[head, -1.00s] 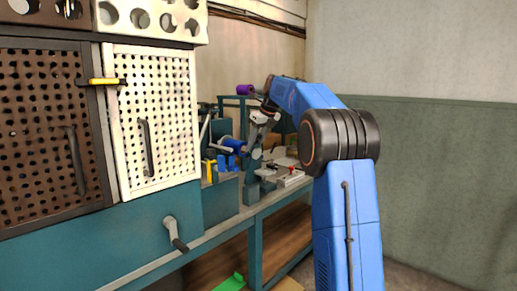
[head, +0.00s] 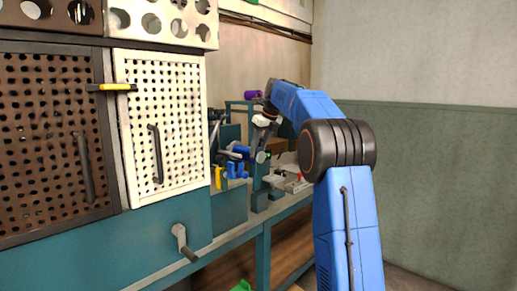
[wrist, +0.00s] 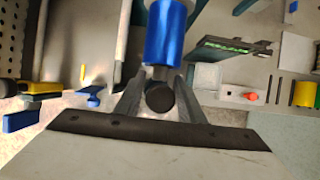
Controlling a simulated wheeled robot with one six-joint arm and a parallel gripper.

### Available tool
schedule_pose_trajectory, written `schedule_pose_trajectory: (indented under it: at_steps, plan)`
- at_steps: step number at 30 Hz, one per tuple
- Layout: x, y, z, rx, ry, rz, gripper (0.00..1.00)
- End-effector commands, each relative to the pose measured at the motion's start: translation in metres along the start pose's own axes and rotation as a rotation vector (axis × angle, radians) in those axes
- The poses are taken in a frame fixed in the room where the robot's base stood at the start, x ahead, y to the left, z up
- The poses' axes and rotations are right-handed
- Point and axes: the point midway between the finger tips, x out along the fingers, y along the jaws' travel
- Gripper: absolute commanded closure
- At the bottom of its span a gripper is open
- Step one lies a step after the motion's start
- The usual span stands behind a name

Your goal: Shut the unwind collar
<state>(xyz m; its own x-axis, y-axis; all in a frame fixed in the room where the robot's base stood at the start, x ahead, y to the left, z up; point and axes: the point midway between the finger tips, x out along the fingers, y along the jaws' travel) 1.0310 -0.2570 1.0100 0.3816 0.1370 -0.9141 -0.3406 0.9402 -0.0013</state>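A blue cylinder (wrist: 165,38) stands out at the top middle of the wrist view, with a grey shaft below it and a dark round end (wrist: 160,98) nearest the camera. It may be the unwind roll; I cannot pick out the collar for certain. My gripper (wrist: 164,78) has its grey fingers on either side of the shaft and dark end. Whether they touch it is unclear. In the head view my gripper (head: 257,148) is small, in front of the teal bench machine and close to a blue part (head: 238,153). The contact is hidden there.
A perforated white door (head: 163,120) and a dark door (head: 55,130) stand at the left, with a yellow-and-black latch (head: 111,87) across them. A crank handle (head: 184,242) sticks out below. Yellow and blue clamps and a flat fixture with a red knob (wrist: 252,96) surround the machine.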

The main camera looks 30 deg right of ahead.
Motion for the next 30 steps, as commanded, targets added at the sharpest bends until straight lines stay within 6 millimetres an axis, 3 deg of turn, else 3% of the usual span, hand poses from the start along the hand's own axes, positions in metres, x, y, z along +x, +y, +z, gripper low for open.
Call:
schedule_pose_trajectory:
  at_steps: [9, 14, 30]
  plan:
    - [0.0, 0.0, 0.0, 0.0, 0.001, 0.001, 0.57]
    - [-0.01, 0.0, 0.0, 0.0, 0.0, 0.001, 0.57]
    - [-0.111, -0.001, 0.001, 0.0, -0.002, -0.001, 0.57]
